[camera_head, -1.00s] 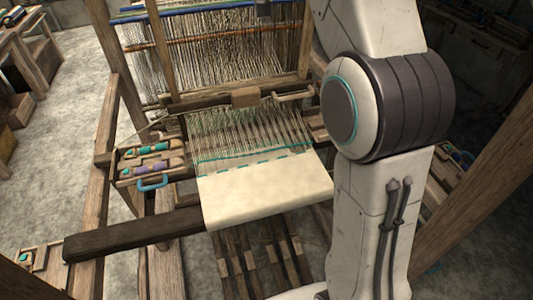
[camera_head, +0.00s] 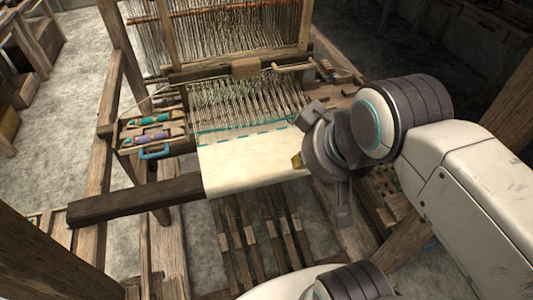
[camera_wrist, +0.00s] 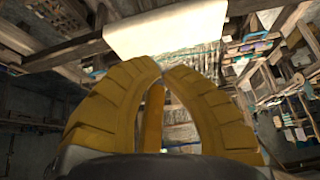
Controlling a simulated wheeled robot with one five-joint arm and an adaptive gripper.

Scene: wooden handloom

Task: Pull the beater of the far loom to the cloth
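The beater (camera_head: 205,73) is a wooden bar across the loom, with a lighter block (camera_head: 246,68) at its middle. It stands behind the cream cloth (camera_head: 250,165), apart from the cloth's teal-striped edge, with bare warp threads (camera_head: 245,100) between. My gripper (camera_head: 297,160) is at the cloth's right side, nearer the camera than the beater and apart from it. In the wrist view its yellow fingers (camera_wrist: 164,67) curve together with their tips meeting, and nothing shows held. The cloth (camera_wrist: 165,32) appears beyond the fingertips. My gripper hides part of the cloth's right edge.
A dark front beam (camera_head: 130,205) sticks out left of the cloth. A tray with teal and purple shuttles (camera_head: 150,135) sits at the loom's left. Treadles (camera_head: 265,230) hang below. A wooden post (camera_head: 510,130) stands at the right.

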